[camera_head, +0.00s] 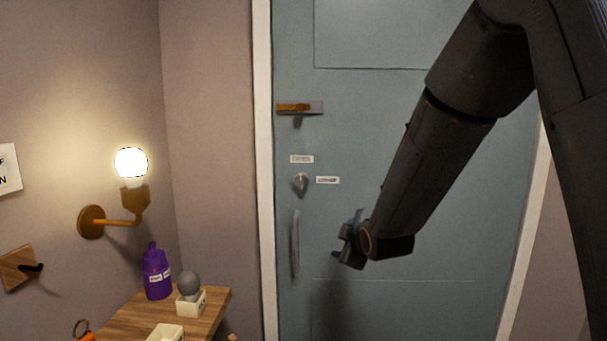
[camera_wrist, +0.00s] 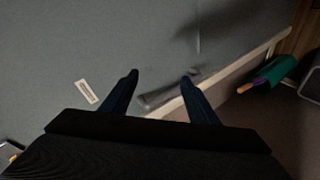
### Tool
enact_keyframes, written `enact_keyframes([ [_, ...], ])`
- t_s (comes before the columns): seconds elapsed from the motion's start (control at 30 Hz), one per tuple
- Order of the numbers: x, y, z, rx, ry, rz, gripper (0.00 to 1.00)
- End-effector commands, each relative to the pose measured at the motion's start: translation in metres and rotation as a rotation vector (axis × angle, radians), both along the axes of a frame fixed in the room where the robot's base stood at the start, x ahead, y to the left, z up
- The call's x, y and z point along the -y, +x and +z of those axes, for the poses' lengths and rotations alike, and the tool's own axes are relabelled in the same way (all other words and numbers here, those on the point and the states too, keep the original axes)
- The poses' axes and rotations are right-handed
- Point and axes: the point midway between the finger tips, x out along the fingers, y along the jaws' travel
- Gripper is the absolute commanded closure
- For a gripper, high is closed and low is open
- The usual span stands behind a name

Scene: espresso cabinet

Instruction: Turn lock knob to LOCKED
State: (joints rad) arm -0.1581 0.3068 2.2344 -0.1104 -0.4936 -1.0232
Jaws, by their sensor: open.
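The lock knob (camera_head: 301,182) is a small silvery knob on the blue-grey door (camera_head: 430,300). One small white label (camera_head: 301,159) sits just above it and another (camera_head: 327,180) sits to its right. The print is too small to read surely, and I cannot tell which label the knob points at. My gripper (camera_head: 345,240) is open and empty, below and right of the knob, apart from it. In the wrist view my two fingers (camera_wrist: 160,82) are spread, with a blurred grey bar between them in the picture. A white label (camera_wrist: 86,91) lies left of them. I cannot make out the knob there.
A long vertical handle (camera_head: 295,245) is below the knob, and a brass-coloured latch (camera_head: 294,107) is above. A lit wall lamp (camera_head: 131,163) is at left. A wooden table (camera_head: 125,310) holds a purple bottle (camera_head: 157,274) and a white holder with a grey ball (camera_head: 188,285).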

Motion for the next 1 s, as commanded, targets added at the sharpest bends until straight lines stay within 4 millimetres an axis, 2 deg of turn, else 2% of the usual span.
enact_keyframes([
  [0.03, -0.018, 0.015, 0.024, 0.103, -0.056, 0.065, 0.46],
  [0.1, -0.038, 0.033, 0.054, 0.249, -0.135, 0.138, 0.46],
  [0.2, -0.06, 0.047, 0.087, 0.415, -0.224, 0.204, 0.46],
  [0.3, -0.074, 0.053, 0.107, 0.523, -0.283, 0.237, 0.46],
  [0.53, -0.086, 0.067, 0.119, 0.587, -0.32, 0.253, 0.46],
  [0.8, -0.099, 0.104, 0.119, 0.585, -0.318, 0.252, 0.46],
  [1.0, -0.106, 0.123, 0.119, 0.585, -0.317, 0.251, 0.46],
])
